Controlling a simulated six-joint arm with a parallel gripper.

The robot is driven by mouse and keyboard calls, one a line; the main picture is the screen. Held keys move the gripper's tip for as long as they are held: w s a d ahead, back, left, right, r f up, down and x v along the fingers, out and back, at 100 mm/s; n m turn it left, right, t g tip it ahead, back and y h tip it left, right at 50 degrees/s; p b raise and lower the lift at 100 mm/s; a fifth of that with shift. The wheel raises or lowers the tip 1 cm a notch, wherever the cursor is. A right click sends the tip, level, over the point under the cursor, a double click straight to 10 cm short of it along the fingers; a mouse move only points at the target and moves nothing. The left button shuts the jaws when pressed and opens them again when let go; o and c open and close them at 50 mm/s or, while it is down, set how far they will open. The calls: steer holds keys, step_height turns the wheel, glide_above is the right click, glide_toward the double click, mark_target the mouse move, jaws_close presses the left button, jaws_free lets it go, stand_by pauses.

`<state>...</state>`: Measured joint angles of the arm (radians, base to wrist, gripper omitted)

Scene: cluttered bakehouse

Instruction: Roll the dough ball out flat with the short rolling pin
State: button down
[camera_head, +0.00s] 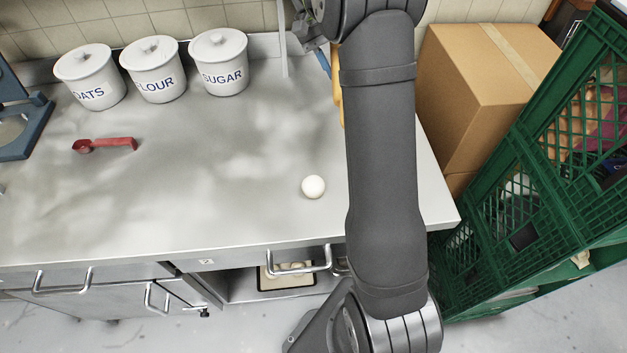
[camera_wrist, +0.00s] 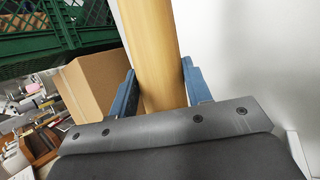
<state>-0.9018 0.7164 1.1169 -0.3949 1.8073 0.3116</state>
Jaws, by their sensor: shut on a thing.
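The dough ball (camera_head: 313,187) is a small, round, whitish ball on the steel worktop (camera_head: 200,215), near its front right part. My gripper (camera_wrist: 158,72) is shut on the wooden rolling pin (camera_wrist: 152,28), with a blue finger on each side of it in the wrist view. In the head view a narrow strip of the rolling pin (camera_head: 337,95) shows beside my arm, at the back right of the worktop. My arm hides most of the pin and gripper there. The dough ball is apart from the pin and nearer the front edge.
White canisters for oats (camera_head: 90,78), flour (camera_head: 153,70) and sugar (camera_head: 219,63) stand along the back. A red scoop (camera_head: 112,144) lies at the left. Cardboard boxes (camera_head: 478,85) and green crates (camera_head: 500,215) stand right of the worktop. The worktop's middle is clear.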

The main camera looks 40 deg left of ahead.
steer(key=shift+d+f, duration=0.15)
steer(key=shift+f, duration=4.95)
steer(key=shift+w+d+g+y, duration=0.2)
steer(key=shift+w+g+y, duration=0.3)
steer(key=shift+g+y, duration=0.3)
steer(key=shift+a+r+n+g+y, duration=0.15)
steer(key=shift+n+g+y, duration=0.15)
steer(key=shift+y, duration=0.2)
steer(key=shift+w+d+r+g+y, duration=0.1)
steer(key=shift+d+r+g+y, duration=0.05)
steer(key=shift+d+g+y, duration=0.2)
steer(key=shift+w+d+f+y, duration=0.2)
steer(key=shift+w+y, duration=0.15)
steer(key=shift+w, duration=0.2)
steer(key=shift+s+a+n+g, duration=0.1)
steer(key=shift+s+n+g, duration=0.05)
steer(key=shift+n+g, duration=0.2)
steer(key=shift+s, duration=0.1)
steer(key=shift+r, duration=3)
